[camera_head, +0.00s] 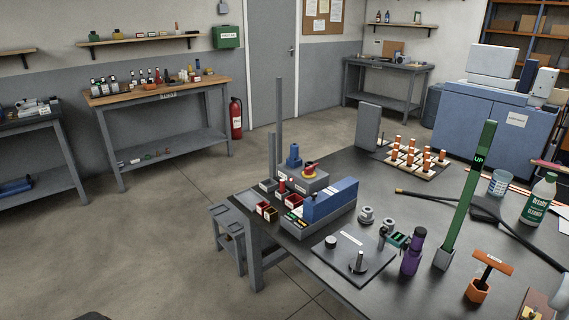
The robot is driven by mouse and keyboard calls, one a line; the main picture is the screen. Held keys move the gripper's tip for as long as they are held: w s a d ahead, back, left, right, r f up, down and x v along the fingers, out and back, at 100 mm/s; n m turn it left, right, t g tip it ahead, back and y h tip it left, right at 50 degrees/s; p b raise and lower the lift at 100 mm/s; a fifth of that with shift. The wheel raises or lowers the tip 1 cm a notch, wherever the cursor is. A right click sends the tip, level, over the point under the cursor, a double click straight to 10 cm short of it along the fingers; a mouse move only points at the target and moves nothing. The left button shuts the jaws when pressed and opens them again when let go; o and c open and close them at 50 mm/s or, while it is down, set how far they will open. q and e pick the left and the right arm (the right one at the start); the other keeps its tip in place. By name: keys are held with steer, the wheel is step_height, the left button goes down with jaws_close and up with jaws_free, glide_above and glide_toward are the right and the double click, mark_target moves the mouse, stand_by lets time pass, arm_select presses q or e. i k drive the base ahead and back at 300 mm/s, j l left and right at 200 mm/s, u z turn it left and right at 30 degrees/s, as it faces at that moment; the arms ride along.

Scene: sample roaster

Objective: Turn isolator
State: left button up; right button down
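A red rotary handle on a yellow plate, which looks like the isolator (310,169), sits on top of a grey box (302,182) on the dark table. The handle is small here, and its exact position is hard to read. A blue part (294,157) stands just behind it on the left. Neither of my grippers shows in this view.
A low stool (226,222) stands left; open floor lies beyond.

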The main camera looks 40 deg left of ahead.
mark_target(308, 171)
steer(key=u, duration=1.1)
steer(key=i+j+z, duration=0.1)
steer(key=z, duration=0.3)
steer(key=i+j+z, duration=0.15)
steer(key=z, duration=0.2)
steer(key=i+j+z, duration=0.1)
steer(key=j+z, duration=0.15)
steer(key=z, duration=0.15)
steer(key=i+j+z, duration=0.1)
steer(key=j+z, duration=0.15)
steer(key=z, duration=0.15)
